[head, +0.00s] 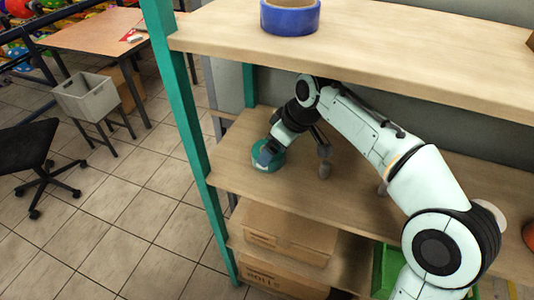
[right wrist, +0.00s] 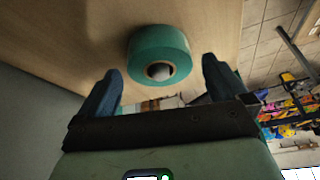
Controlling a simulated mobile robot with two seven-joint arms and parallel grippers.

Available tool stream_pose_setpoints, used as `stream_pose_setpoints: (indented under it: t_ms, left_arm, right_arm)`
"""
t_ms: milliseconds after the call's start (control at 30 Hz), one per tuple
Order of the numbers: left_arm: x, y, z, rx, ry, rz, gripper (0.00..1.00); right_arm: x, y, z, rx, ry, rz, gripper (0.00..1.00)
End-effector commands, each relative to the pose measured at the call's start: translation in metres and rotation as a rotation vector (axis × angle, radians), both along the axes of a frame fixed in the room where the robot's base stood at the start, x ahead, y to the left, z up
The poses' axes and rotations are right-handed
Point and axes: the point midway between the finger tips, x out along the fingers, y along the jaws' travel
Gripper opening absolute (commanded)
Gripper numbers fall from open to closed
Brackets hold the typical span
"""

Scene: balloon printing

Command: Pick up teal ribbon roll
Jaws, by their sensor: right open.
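The teal ribbon roll (head: 270,164) lies on the middle wooden shelf, near its left end. It also shows in the right wrist view (right wrist: 157,44), where its round core hole is visible. My right gripper (head: 266,152) reaches down at the roll and covers part of it in the head view. In the right wrist view my right gripper (right wrist: 162,70) is open, and the roll is between and just beyond its two dark fingertips. I cannot tell whether a finger touches it. My left gripper is not in view.
A blue roll (head: 290,17) sits on the upper shelf (head: 400,50), above my arm. A green post (head: 183,110) stands left of the middle shelf (head: 230,165). Cardboard boxes (head: 290,232) and a green crate (head: 386,268) are below. A grey object (head: 323,160) stands right of the roll.

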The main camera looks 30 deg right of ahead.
Motion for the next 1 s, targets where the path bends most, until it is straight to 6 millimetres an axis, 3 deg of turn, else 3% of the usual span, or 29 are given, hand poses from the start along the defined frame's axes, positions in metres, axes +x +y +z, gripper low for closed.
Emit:
stream_pose_setpoints:
  t_ms: [267, 567, 700, 1000]
  left_arm:
    - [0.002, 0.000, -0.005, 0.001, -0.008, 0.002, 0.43]
    - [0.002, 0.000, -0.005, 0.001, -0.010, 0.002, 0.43]
    - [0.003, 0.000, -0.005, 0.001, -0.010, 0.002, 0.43]
    - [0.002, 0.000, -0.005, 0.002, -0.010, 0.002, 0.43]
  right_arm:
    - [0.015, 0.005, -0.038, 0.001, 0.005, 0.001, 1.00]
    - [0.017, 0.006, -0.042, 0.000, 0.001, 0.001, 1.00]
    - [0.017, 0.006, -0.042, 0.000, 0.001, 0.001, 0.62]
    - [0.017, 0.006, -0.041, 0.000, -0.001, 0.001, 0.62]
